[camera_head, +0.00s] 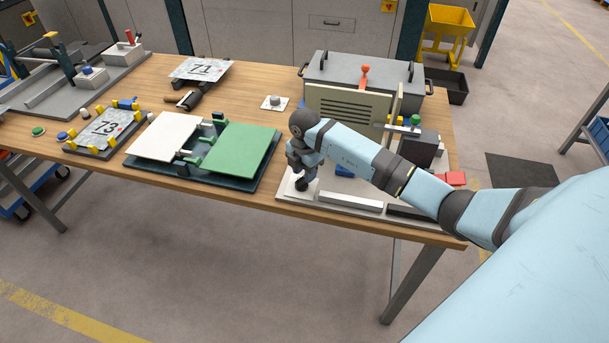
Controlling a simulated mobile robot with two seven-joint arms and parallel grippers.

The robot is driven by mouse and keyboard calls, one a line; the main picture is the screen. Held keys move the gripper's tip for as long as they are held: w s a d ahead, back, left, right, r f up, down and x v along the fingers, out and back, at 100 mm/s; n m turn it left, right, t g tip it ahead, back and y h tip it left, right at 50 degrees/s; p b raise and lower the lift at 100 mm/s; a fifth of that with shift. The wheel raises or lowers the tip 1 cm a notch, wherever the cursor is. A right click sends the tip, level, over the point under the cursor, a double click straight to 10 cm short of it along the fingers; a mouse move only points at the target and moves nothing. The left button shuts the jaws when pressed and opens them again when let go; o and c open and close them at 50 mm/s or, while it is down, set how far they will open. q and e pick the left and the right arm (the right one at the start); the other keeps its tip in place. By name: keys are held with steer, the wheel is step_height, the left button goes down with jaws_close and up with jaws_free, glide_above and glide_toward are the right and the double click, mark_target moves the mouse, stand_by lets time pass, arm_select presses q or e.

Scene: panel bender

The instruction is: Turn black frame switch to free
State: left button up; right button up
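My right arm comes in from the right, and its dark gripper (302,176) points down at the front left corner of the grey base (375,218) of a fixture. A small pale plate (288,191) with a dark part lies right under the fingertips. This may be the black frame switch, but the gripper covers most of it and I cannot read its setting. I cannot tell whether the fingers are open, shut or touching it. A beige slotted panel (345,100) stands upright on the fixture, partly behind my forearm. My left gripper is out of view.
Left of the fixture lies a stand with a white plate (165,137) and a green plate (240,150). Plates marked 71 (200,68) and 73 (106,122) lie farther left. A grey lidded box (330,72) stands behind. A red block (456,178) lies right.

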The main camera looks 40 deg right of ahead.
steer(key=shift+f, duration=1.3)
jaws_close()
